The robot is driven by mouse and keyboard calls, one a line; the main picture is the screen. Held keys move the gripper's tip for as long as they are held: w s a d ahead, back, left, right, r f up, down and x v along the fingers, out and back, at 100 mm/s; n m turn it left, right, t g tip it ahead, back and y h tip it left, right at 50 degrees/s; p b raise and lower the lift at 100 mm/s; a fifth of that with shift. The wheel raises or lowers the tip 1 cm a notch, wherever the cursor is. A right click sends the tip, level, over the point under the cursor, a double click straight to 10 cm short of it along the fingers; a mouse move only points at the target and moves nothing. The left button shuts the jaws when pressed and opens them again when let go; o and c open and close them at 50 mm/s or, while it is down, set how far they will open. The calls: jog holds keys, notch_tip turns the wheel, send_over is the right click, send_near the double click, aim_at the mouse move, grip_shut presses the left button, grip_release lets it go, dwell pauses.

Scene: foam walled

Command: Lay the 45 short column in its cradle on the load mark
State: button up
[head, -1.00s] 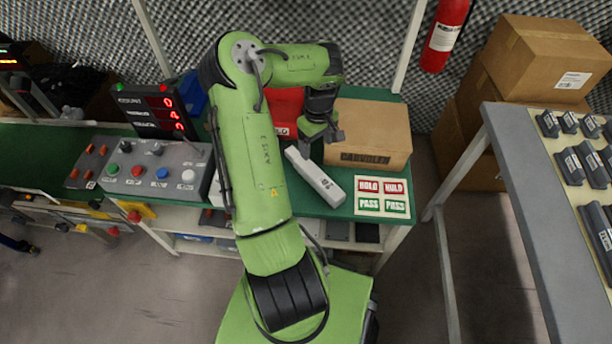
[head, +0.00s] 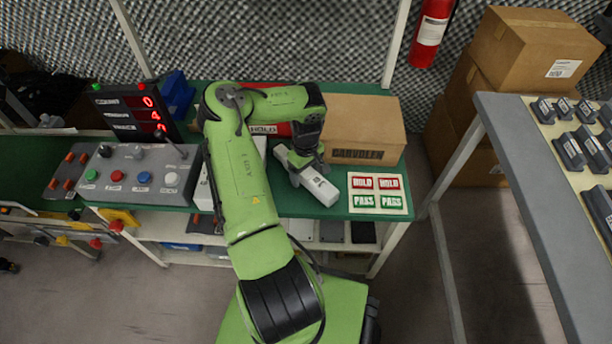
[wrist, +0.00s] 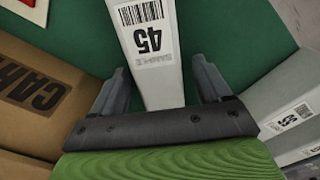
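The 45 short column is a long pale grey box (head: 320,189) lying on the green bench, slanting toward the bench's front edge. My gripper (head: 307,168) is low over the column's far part. In the wrist view my gripper (wrist: 162,88) is open, one finger on each side of the column, with a gap visible on both sides. I cannot make out a cradle or a load mark in either view.
A cardboard carton (head: 365,130) stands close behind the column. Another pale labelled box (wrist: 290,125) lies on the other side. HOLD and PASS labels (head: 379,193) lie to the right. A control box (head: 140,175) is at left. A grey table (head: 530,180) with dark blocks stands at right.

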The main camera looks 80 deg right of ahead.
grip_shut()
dwell(0.3)
notch_tip(320, 180, up, 10)
jog(key=p, duration=0.3)
jog(key=shift+r+p, duration=0.1)
jog(key=shift+p, duration=0.25)
